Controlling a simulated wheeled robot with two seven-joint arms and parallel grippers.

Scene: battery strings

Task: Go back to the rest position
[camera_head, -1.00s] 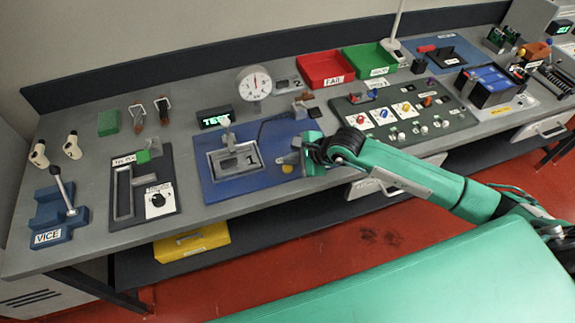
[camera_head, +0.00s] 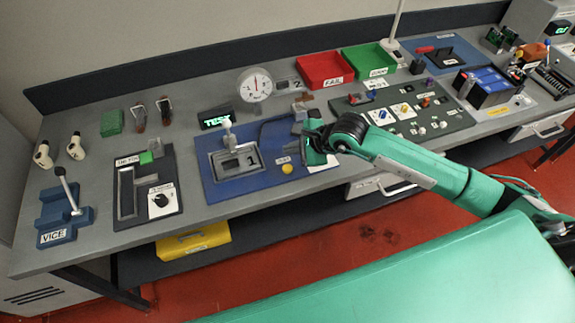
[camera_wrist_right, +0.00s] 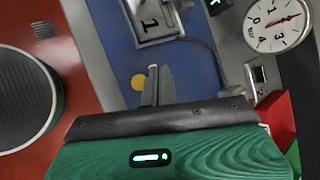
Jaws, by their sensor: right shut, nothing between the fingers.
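My right gripper (camera_head: 308,143) is over the right edge of the blue test mat (camera_head: 226,190), close to a yellow button (camera_head: 287,168). In the right wrist view its narrow fingers (camera_wrist_right: 157,82) are together with nothing between them. The fixture marked 1 (camera_head: 236,160) stands on the mat to the left of the gripper, and it also shows in the right wrist view (camera_wrist_right: 150,22). My left gripper is in neither view.
A round dial gauge (camera_head: 255,84) stands behind the mat. Red (camera_head: 324,70) and green (camera_head: 369,60) trays lie at the back. A control panel (camera_head: 440,117) is right of the gripper, and a blue vice (camera_head: 62,216) is at the left. Red floor lies in front.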

